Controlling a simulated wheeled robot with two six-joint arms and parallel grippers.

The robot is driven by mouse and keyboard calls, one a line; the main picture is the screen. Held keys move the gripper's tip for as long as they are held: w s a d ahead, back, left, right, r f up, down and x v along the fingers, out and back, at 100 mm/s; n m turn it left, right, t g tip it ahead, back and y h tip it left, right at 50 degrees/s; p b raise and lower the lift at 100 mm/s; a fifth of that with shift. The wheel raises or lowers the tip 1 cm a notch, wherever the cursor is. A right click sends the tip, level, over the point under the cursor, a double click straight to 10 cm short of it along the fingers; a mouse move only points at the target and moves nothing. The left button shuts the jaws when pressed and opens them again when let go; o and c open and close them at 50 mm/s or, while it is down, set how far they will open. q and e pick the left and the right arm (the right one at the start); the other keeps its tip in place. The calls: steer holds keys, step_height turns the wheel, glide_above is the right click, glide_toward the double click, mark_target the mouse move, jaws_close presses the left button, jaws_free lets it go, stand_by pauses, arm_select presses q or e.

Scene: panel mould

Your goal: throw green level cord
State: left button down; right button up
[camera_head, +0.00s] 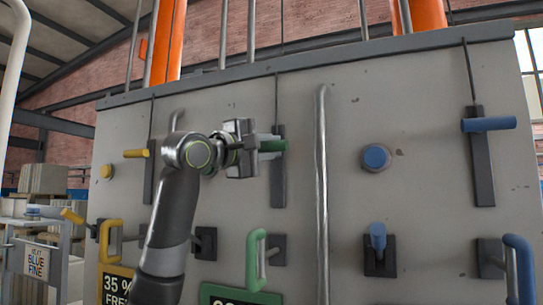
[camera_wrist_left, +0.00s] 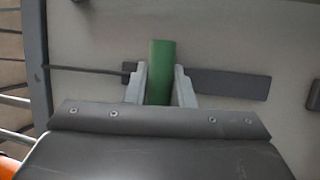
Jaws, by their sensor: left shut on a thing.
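The green level cord has a green handle (camera_head: 272,146) on a dark vertical plate (camera_head: 278,185), with a thin cord running up from it. My left gripper (camera_head: 262,146) reaches in from the left and is shut on the green handle. In the left wrist view the green handle (camera_wrist_left: 160,72) stands between the two grey fingers (camera_wrist_left: 160,85), with the dark plate (camera_wrist_left: 230,83) behind it. Part of the handle is hidden by the gripper. My right gripper is in neither view.
The grey panel also carries a yellow lever (camera_head: 135,153), a blue lever (camera_head: 488,124), a blue knob (camera_head: 376,157), a green loop handle (camera_head: 255,262) and a yellow loop handle (camera_head: 106,243). A vertical pipe (camera_head: 322,190) stands just right of the green handle's plate.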

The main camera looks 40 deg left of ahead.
arm_select(q)
steer(key=shift+s+r, duration=0.15)
steer(key=shift+r, duration=0.75)
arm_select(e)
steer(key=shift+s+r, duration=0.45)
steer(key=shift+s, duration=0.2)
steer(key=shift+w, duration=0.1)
arm_select(q)
steer(key=c, duration=1.2)
jaws_free()
steer(key=shift+c, duration=0.2)
steer(key=shift+f, duration=0.1)
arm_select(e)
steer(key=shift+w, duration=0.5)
